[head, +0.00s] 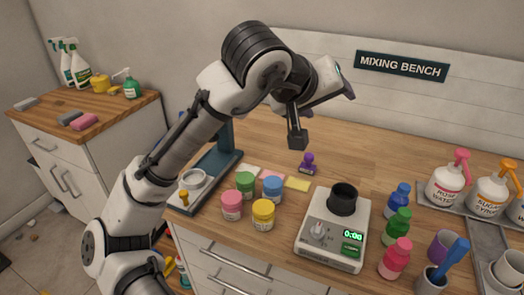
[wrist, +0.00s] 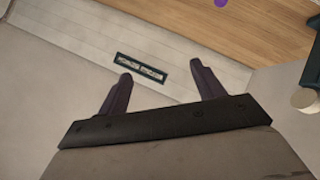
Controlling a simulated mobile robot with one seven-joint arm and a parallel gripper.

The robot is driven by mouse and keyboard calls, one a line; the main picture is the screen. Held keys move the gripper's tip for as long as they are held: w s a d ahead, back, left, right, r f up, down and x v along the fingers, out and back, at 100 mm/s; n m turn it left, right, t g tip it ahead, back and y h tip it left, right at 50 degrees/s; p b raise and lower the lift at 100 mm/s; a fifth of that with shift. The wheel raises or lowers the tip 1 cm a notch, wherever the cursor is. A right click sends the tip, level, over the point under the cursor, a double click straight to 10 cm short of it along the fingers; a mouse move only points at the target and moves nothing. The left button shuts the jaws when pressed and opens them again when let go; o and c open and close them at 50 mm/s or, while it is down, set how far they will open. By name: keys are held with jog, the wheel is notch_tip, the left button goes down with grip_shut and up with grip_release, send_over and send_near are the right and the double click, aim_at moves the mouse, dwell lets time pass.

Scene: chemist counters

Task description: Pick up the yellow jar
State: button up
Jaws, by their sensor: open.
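The yellow jar (head: 263,213) stands upright on the wooden mixing bench, near its front edge, in a group with a pink jar (head: 232,205), a green jar (head: 245,184) and a blue jar (head: 272,188). My gripper (head: 345,85) is raised well above the bench, up and to the right of the yellow jar, far from it. In the wrist view my gripper (wrist: 168,90) shows two dark fingers spread apart with nothing between them. The yellow jar does not show in the wrist view.
A scale (head: 330,243) with a black cup stands right of the jars. Several coloured bottles (head: 397,223) are further right. A purple stamp-like item (head: 308,163) and a yellow pad (head: 298,184) lie behind. A blue-grey press (head: 222,150) stands left. The rear middle of the bench is clear.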

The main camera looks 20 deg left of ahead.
jog(key=s+a+f+n+g+y+p, duration=0.1)
jog(key=s+a+f+n+g+y, duration=0.3)
jog(key=f+g, duration=0.3)
jog(key=n+g, duration=0.1)
jog(key=g, duration=0.2)
send_near(264, 207)
notch_tip(264, 207, down, 6)
jog(key=shift+s+d+r+p, duration=0.1)
jog(key=shift+r+p, duration=0.05)
jog(key=shift+p, duration=0.4)
jog(key=shift+w+f+p, duration=0.15)
jog(key=shift+f+p, duration=0.2)
jog(key=shift+f, duration=1.2)
jog(key=shift+w+f+p, duration=0.1)
jog(key=shift+f+p, duration=0.25)
jog(key=shift+f, duration=1.2)
jog(key=c, duration=1.1)
